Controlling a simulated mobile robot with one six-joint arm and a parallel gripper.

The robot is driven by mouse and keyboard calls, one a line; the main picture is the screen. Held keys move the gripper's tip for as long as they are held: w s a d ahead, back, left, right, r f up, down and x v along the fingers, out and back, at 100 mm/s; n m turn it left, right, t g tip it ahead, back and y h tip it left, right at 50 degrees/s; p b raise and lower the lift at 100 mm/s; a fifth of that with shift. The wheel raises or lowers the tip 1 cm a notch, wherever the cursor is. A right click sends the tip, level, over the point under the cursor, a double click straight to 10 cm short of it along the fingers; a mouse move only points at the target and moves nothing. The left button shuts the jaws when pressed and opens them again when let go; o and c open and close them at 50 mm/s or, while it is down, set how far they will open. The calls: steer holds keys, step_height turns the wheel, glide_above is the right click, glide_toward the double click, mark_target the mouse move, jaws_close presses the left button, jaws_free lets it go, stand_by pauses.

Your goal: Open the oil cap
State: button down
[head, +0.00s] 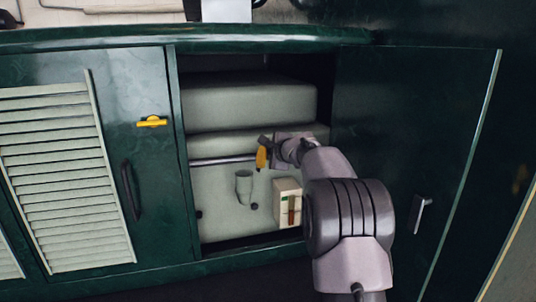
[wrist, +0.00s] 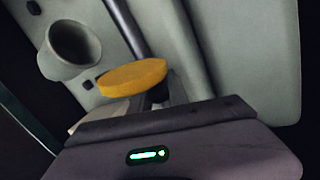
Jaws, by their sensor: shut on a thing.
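The yellow oil cap (head: 262,158) is at the end of my gripper (head: 268,146), inside the open cabinet. In the wrist view the round cap (wrist: 132,77) sits at the jaws, and my gripper (wrist: 158,97) is shut on it; the grip itself is partly hidden. The grey filler neck (head: 244,187) stands on the pale machine below and left of the cap. In the wrist view the open mouth of the neck (wrist: 76,46) shows with nothing on it. The cap is apart from the neck.
The pale machine casing (head: 250,105) fills the cabinet. A small box with a green and red gauge (head: 289,204) is below my arm.

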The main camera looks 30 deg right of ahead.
stand_by(0.3)
steer(key=c, duration=1.3)
jaws_free()
steer(key=shift+s, duration=0.1)
steer(key=b+v, duration=0.2)
steer(key=v, duration=1.5)
steer(key=shift+s, duration=0.15)
steer(key=shift+a, duration=0.1)
